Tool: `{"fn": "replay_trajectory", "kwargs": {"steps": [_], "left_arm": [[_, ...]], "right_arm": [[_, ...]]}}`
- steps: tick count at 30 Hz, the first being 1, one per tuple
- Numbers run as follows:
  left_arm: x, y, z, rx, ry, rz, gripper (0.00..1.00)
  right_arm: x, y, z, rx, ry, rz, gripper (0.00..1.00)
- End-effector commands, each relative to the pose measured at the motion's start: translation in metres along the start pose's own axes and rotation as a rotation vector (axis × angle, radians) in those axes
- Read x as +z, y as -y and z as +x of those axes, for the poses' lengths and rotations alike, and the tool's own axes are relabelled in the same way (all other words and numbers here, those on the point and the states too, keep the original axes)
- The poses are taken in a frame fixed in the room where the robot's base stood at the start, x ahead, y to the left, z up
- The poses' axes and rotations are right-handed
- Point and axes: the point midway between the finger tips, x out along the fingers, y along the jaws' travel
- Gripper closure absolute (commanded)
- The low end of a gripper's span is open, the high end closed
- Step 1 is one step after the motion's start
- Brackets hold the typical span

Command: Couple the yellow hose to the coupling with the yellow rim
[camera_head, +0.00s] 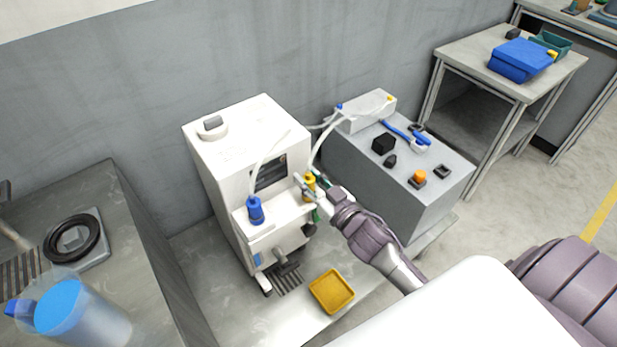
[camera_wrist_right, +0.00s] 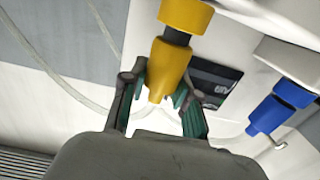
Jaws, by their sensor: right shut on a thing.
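The yellow hose end (camera_wrist_right: 168,70) is between the fingers of my right gripper (camera_wrist_right: 160,100), which is shut on it. Its pale tube leaves between the fingers. The coupling with the yellow rim (camera_wrist_right: 186,14) is in line with the hose end in the right wrist view. A dark section shows between the two yellow parts; I cannot tell how far the hose end is seated. In the head view my right gripper (camera_head: 312,190) is at the white machine's (camera_head: 222,160) front ledge, by the yellow hose end (camera_head: 309,181). My left gripper is not in view.
A blue hose end (camera_head: 255,210) stands on the same ledge, left of the yellow one. A yellow tray (camera_head: 331,291) lies in front of the machine. A grey block (camera_head: 405,195) with small parts and a white box (camera_head: 366,110) stands to the right.

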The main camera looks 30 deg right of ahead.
Motion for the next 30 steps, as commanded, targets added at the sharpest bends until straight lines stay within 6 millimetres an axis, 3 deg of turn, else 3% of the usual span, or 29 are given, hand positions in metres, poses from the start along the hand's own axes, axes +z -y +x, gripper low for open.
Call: {"fn": "replay_trajectory", "kwargs": {"steps": [9,10,12,22,30], "left_arm": [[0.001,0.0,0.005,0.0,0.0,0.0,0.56],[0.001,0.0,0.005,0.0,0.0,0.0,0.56],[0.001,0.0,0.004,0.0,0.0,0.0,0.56],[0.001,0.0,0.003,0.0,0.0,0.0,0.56],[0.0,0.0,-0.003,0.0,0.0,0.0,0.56]], "right_arm": [[0.007,0.0,0.0,0.0,-0.001,0.0,1.0],[0.006,0.0,0.0,0.0,-0.001,0.0,0.67],[0.006,0.0,0.0,0.0,-0.001,0.0,0.59],[0.006,0.0,-0.003,0.0,0.001,0.0,0.59],[0.006,0.0,-0.024,0.001,0.002,0.002,0.59]]}}
